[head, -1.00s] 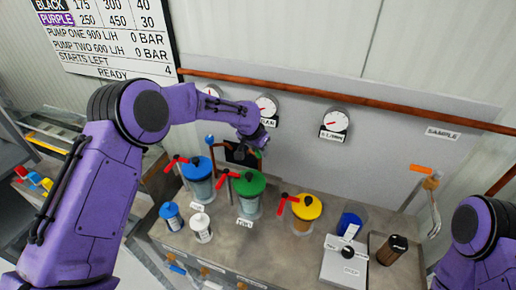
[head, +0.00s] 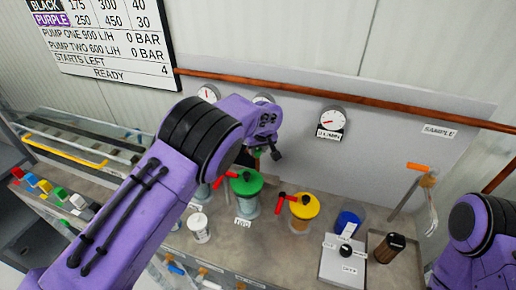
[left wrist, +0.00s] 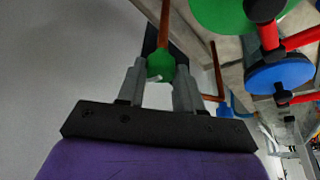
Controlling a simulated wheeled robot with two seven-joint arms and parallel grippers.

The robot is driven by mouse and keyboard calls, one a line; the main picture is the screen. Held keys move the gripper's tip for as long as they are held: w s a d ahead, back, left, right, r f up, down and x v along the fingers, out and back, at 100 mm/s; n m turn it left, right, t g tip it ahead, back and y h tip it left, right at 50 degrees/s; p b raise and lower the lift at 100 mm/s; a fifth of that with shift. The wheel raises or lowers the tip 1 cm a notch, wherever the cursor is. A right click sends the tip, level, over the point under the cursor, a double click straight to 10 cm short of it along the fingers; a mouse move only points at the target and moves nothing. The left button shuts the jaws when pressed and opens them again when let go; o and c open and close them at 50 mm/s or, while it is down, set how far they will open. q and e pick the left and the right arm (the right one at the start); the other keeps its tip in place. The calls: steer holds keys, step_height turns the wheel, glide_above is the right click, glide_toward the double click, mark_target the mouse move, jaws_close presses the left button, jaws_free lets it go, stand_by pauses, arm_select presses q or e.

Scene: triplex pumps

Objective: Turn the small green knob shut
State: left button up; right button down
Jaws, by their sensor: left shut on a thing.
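The small green knob (left wrist: 160,65) shows between my left gripper's fingers (left wrist: 160,82) in the left wrist view, in front of a dark plate and beside a copper pipe. The two grey fingers are shut on it, one on each side. In the head view my left gripper (head: 268,153) is by the back panel, above and behind the green-lidded pot (head: 246,182). My right gripper is outside the views; only part of the right arm shows at the right edge.
A yellow-lidded pot (head: 304,206) with a red lever stands to the right. A white box (head: 343,262) with a black knob and a brown-filled bottle (head: 391,248) are farther right. A copper pipe (head: 350,109) runs along the wall.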

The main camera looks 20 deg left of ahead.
arm_select(q)
steer(key=shift+f+n+y, duration=0.1)
steer(key=shift+n+y, duration=0.2)
steer(key=shift+n, duration=0.6)
steer(key=shift+g, duration=0.3)
steer(key=o, duration=1)
steer(key=shift+w+a+f, duration=0.1)
steer(key=shift+w, duration=0.05)
